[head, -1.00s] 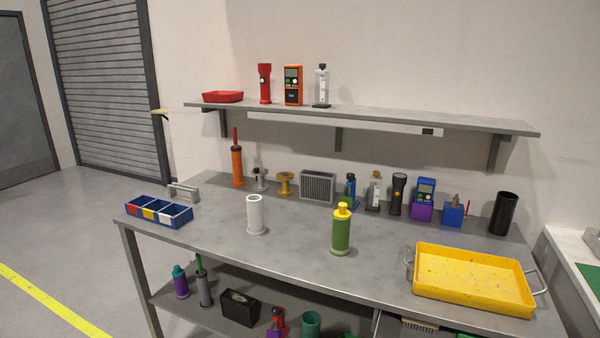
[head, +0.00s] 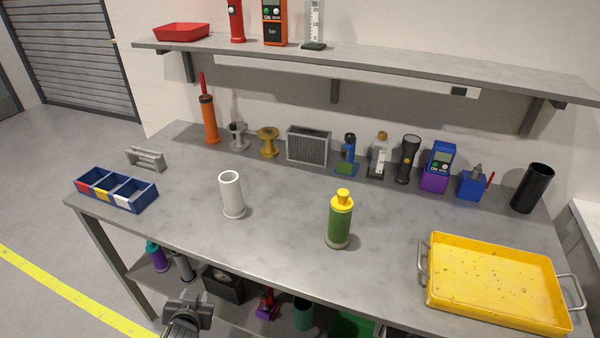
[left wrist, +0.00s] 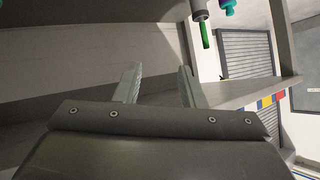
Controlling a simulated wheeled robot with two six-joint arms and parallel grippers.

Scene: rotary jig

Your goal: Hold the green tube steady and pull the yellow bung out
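The green tube (head: 339,226) stands upright on the grey workbench, right of the middle in the head view. The yellow bung (head: 342,198) sits in its top end. My left gripper (head: 188,298) is low at the bottom of the head view, in front of the bench's front edge and well apart from the tube. In the left wrist view its two fingers (left wrist: 160,85) stand apart with nothing between them. The tube and bung do not show in the left wrist view. My right gripper is in neither view.
A white cylinder (head: 231,195) stands left of the tube. A yellow tray (head: 430,285) lies at the right, a blue divided bin (head: 148,200) at the left. Several tools line the back below a shelf (head: 400,68). The bench around the tube is clear.

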